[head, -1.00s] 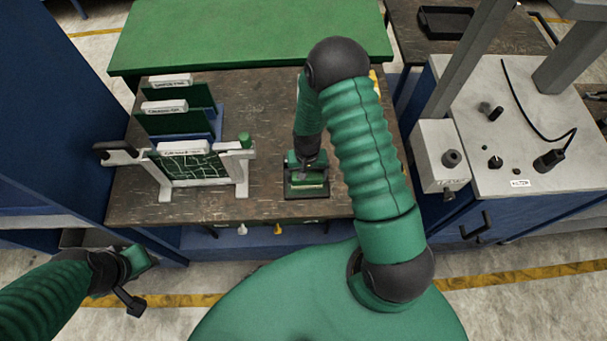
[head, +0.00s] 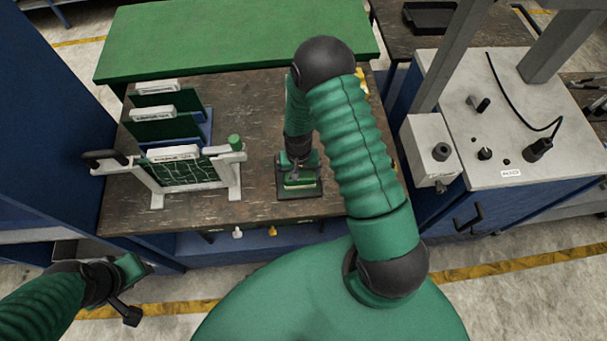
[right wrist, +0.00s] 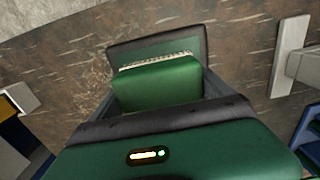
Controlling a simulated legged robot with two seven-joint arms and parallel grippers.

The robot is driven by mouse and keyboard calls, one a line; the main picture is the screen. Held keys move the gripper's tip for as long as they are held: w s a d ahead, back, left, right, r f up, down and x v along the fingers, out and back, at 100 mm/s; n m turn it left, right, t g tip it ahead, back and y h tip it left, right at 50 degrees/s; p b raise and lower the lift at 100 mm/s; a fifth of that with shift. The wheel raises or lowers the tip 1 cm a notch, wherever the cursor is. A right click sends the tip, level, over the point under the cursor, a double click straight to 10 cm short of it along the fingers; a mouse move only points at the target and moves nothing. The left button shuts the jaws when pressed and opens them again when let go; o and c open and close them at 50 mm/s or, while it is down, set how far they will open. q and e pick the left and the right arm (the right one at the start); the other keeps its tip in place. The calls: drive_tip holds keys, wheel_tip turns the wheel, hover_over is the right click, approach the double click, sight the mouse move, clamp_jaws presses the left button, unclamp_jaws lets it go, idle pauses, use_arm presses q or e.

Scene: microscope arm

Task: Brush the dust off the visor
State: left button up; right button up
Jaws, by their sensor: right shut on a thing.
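My right gripper (head: 299,170) points down over the table and is shut on a green block-shaped brush (head: 299,183). In the right wrist view the brush (right wrist: 158,84) sits between the fingers, with a pale bristle strip along its far edge. A dark square pad (head: 300,195) is under it; I cannot tell whether they touch. A dark green panel with pale lines (head: 184,174) stands upright in a white frame (head: 232,178); I cannot tell whether it is the visor. My left gripper (head: 132,272) is at lower left, off the table; its jaws are unclear.
Green boards with white labelled tops (head: 163,125) stand in a blue rack behind the frame. A green bench (head: 240,42) lies beyond the table (head: 245,110). A grey cabinet with knobs (head: 500,125) stands at right. The table between frame and pad is clear.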

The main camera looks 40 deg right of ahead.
drive_tip(key=shift+a, duration=0.25)
drive_tip(key=shift+w+a, duration=0.5)
drive_tip(key=shift+a, duration=0.15)
drive_tip(key=shift+w+a, duration=0.1)
drive_tip(key=shift+a, duration=0.05)
drive_tip(key=shift+r, duration=0.1)
wheel_tip(320, 180, up, 5)
drive_tip(key=p, duration=0.4)
